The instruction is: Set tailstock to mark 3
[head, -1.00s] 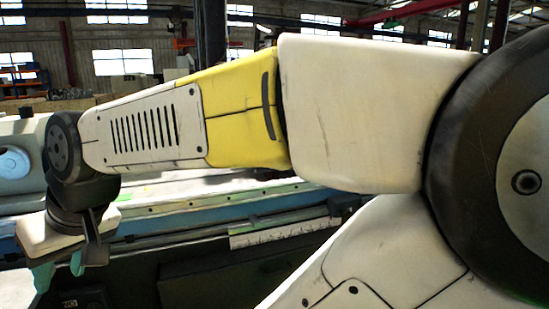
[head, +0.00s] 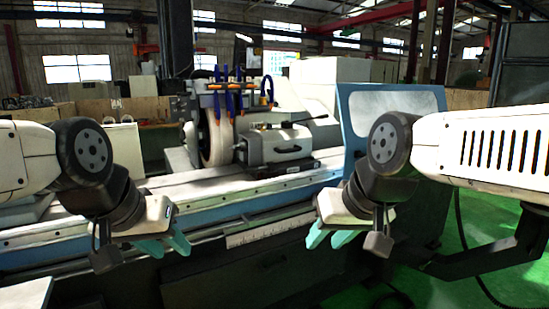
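The tailstock (head: 282,145) is a pale grey block with a dark handle on its front, sitting on the machine bed right of the large pale wheel (head: 216,138). A white strip with ruler-like markings (head: 272,232) runs along the bed's front; its numbers are too small to read. My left gripper (head: 166,244) is open and empty, with teal fingers spread, in front of the bed and left of the strip. My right gripper (head: 330,238) is open and empty, in front of the bed and right of the strip. Neither gripper touches the tailstock.
A blue-framed panel (head: 392,100) stands at the bed's right end. Blue and orange fittings (head: 232,92) rise above the wheel. A dark cabinet front (head: 235,283) lies below the bed.

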